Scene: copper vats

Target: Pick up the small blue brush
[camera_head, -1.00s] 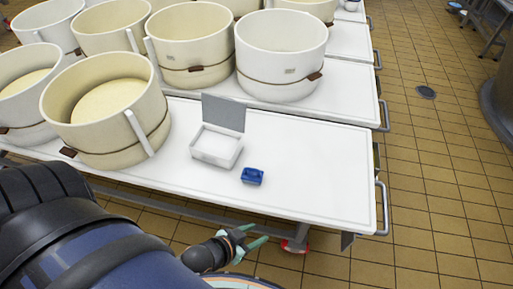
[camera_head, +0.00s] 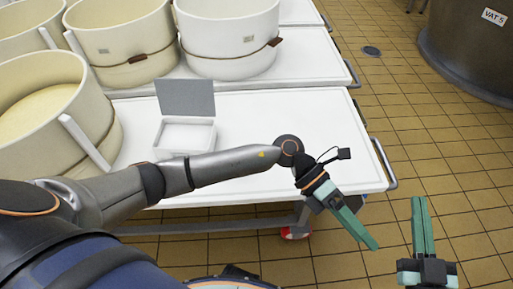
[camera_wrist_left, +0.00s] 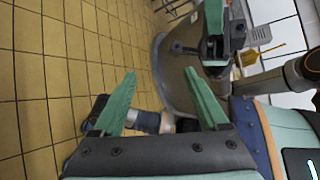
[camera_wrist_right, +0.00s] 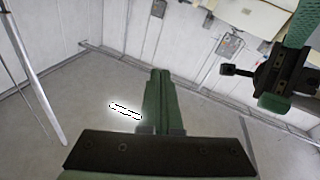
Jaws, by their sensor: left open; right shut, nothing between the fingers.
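The small blue brush is not visible in any view now. In the earlier head view a small blue object lay on the white table (camera_head: 250,110), right of the open box; my left arm now covers that part. My left gripper (camera_head: 372,243) is beyond the table's near edge, over the floor, pointing down to the right. Its fingers are apart and empty in the left wrist view (camera_wrist_left: 160,78). My right gripper (camera_head: 419,202) is upright at lower right, off the table. Its fingers are together and empty in the right wrist view (camera_wrist_right: 160,78).
An open white box (camera_head: 187,136) with a raised grey lid stands on the table. Large cream tubs (camera_head: 125,40) and a white tub (camera_head: 228,40) stand behind and left. A metal handle (camera_head: 383,163) sticks out at the table's right end. The tiled floor (camera_head: 440,150) is open to the right.

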